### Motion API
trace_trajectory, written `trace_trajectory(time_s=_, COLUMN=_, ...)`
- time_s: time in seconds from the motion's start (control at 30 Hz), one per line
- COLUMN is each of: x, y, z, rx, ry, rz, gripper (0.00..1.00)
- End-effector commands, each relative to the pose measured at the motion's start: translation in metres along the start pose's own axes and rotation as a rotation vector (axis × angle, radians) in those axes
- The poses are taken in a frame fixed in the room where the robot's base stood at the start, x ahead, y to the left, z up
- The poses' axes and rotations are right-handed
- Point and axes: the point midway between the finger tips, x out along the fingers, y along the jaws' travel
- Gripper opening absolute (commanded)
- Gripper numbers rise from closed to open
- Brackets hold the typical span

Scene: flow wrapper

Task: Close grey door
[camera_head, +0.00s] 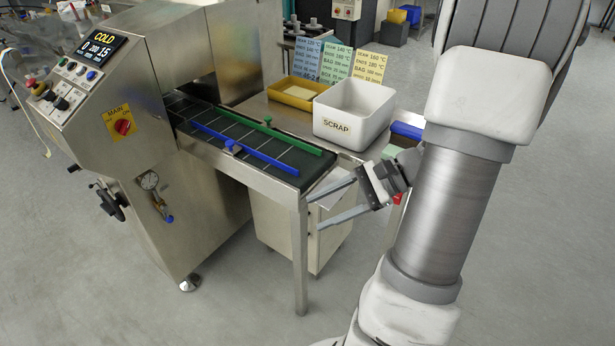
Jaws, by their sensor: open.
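No door stands out clearly as the grey door. A grey brushed-steel panel (240,45) stands upright on the wrapper beside the conveyor's inlet; I cannot tell whether it is a door or how it is hinged. A pale grey cabinet (277,226) stands under the table, partly hidden by the table leg and my gripper; whether its front is open is unclear. My gripper (314,215) is open and empty, its two fingers spread and pointing left, near the conveyor's front right end. It appears apart from the panel.
The steel wrapper body (205,220) has a COLD display (97,47) and a red MAIN switch (122,127). A conveyor (255,140) has green and blue guide rails. A white SCRAP bin (352,112), yellow tray (297,93) and cards stand behind. The foreground floor is clear.

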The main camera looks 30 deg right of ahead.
Motion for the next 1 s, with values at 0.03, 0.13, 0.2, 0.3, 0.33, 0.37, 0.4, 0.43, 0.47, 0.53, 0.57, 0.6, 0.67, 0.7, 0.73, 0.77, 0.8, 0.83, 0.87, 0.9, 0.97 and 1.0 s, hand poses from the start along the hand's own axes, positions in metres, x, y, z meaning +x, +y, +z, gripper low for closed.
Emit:
trace_trajectory(time_s=0.03, x=-0.006, y=0.007, z=-0.024, rx=0.086, ry=-0.028, rz=-0.078, gripper=0.57)
trace_trajectory(time_s=0.13, x=-0.024, y=0.016, z=-0.057, rx=0.23, ry=-0.084, rz=-0.229, gripper=0.57)
trace_trajectory(time_s=0.2, x=-0.037, y=0.024, z=-0.08, rx=0.324, ry=-0.127, rz=-0.338, gripper=0.57)
trace_trajectory(time_s=0.3, x=-0.058, y=0.038, z=-0.111, rx=0.44, ry=-0.192, rz=-0.494, gripper=0.57)
trace_trajectory(time_s=0.33, x=-0.064, y=0.043, z=-0.119, rx=0.469, ry=-0.21, rz=-0.538, gripper=0.57)
trace_trajectory(time_s=0.37, x=-0.07, y=0.047, z=-0.127, rx=0.497, ry=-0.227, rz=-0.58, gripper=0.57)
trace_trajectory(time_s=0.4, x=-0.077, y=0.053, z=-0.136, rx=0.529, ry=-0.25, rz=-0.631, gripper=0.57)
trace_trajectory(time_s=0.43, x=-0.082, y=0.057, z=-0.142, rx=0.549, ry=-0.264, rz=-0.666, gripper=0.57)
trace_trajectory(time_s=0.47, x=-0.086, y=0.061, z=-0.147, rx=0.567, ry=-0.277, rz=-0.697, gripper=0.57)
trace_trajectory(time_s=0.53, x=-0.095, y=0.069, z=-0.157, rx=0.599, ry=-0.303, rz=-0.756, gripper=0.57)
trace_trajectory(time_s=0.57, x=-0.098, y=0.071, z=-0.159, rx=0.608, ry=-0.31, rz=-0.775, gripper=0.57)
trace_trajectory(time_s=0.6, x=-0.101, y=0.074, z=-0.162, rx=0.617, ry=-0.318, rz=-0.794, gripper=0.57)
trace_trajectory(time_s=0.67, x=-0.103, y=0.076, z=-0.165, rx=0.627, ry=-0.327, rz=-0.813, gripper=0.57)
trace_trajectory(time_s=0.7, x=-0.104, y=0.075, z=-0.165, rx=0.629, ry=-0.33, rz=-0.818, gripper=0.57)
trace_trajectory(time_s=0.73, x=-0.103, y=0.074, z=-0.166, rx=0.63, ry=-0.331, rz=-0.82, gripper=0.57)
trace_trajectory(time_s=0.77, x=-0.102, y=0.072, z=-0.166, rx=0.63, ry=-0.332, rz=-0.82, gripper=0.57)
trace_trajectory(time_s=0.8, x=-0.099, y=0.07, z=-0.165, rx=0.63, ry=-0.332, rz=-0.819, gripper=0.57)
trace_trajectory(time_s=0.83, x=-0.096, y=0.067, z=-0.165, rx=0.629, ry=-0.333, rz=-0.818, gripper=0.57)
trace_trajectory(time_s=0.87, x=-0.093, y=0.063, z=-0.165, rx=0.629, ry=-0.333, rz=-0.818, gripper=0.57)
trace_trajectory(time_s=0.9, x=-0.088, y=0.058, z=-0.165, rx=0.629, ry=-0.332, rz=-0.816, gripper=0.57)
trace_trajectory(time_s=0.97, x=-0.08, y=0.049, z=-0.164, rx=0.627, ry=-0.332, rz=-0.815, gripper=0.57)
trace_trajectory(time_s=1.0, x=-0.075, y=0.043, z=-0.164, rx=0.627, ry=-0.332, rz=-0.815, gripper=0.57)
